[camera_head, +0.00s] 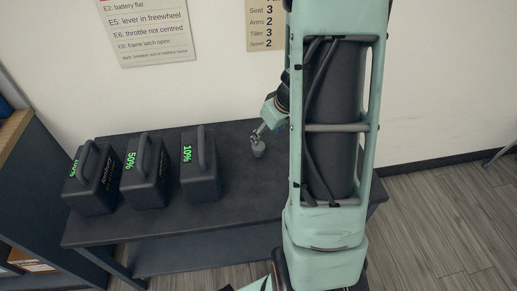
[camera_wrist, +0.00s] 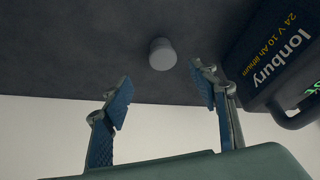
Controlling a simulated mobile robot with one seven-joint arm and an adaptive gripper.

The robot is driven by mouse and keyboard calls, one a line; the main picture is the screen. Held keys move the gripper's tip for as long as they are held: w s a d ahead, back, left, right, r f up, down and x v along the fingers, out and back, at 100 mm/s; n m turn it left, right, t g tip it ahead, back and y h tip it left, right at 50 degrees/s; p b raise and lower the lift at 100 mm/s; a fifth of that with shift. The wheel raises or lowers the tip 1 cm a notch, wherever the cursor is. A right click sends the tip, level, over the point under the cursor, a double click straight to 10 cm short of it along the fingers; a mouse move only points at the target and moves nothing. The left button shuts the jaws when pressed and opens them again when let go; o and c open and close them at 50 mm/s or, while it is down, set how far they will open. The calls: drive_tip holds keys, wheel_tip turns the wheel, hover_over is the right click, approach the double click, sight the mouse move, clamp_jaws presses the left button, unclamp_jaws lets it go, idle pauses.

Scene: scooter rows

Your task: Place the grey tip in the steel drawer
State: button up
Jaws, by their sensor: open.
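The grey tip (camera_head: 258,150) stands on the dark bench, to the right of the batteries. In the wrist view the grey tip (camera_wrist: 162,54) is a small pale cylinder on the dark surface, just beyond the fingertips and roughly in line with the gap between them. My gripper (camera_wrist: 163,90) is open with nothing between its blue-padded fingers. In the head view my gripper (camera_head: 262,135) is right by the tip, and part of my arm is hidden behind my own column. I cannot make out a steel drawer in either view.
Three dark batteries (camera_head: 148,172) with handles stand on the left half of the bench (camera_head: 240,205); one battery (camera_wrist: 280,50) is close at the right of the wrist view. A dark shelf unit (camera_head: 45,185) stands at far left. Floor at right is mostly clear.

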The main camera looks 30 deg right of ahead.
sight(259, 146)
drive_tip(key=b+x, duration=0.1)
drive_tip(key=x, duration=0.3)
drive_tip(key=shift+f, duration=0.3)
drive_tip(key=x, duration=0.2)
drive_tip(key=b+x, duration=0.1)
drive_tip(key=x, duration=0.2)
drive_tip(key=shift+a, duration=0.2)
drive_tip(key=c, duration=1.3)
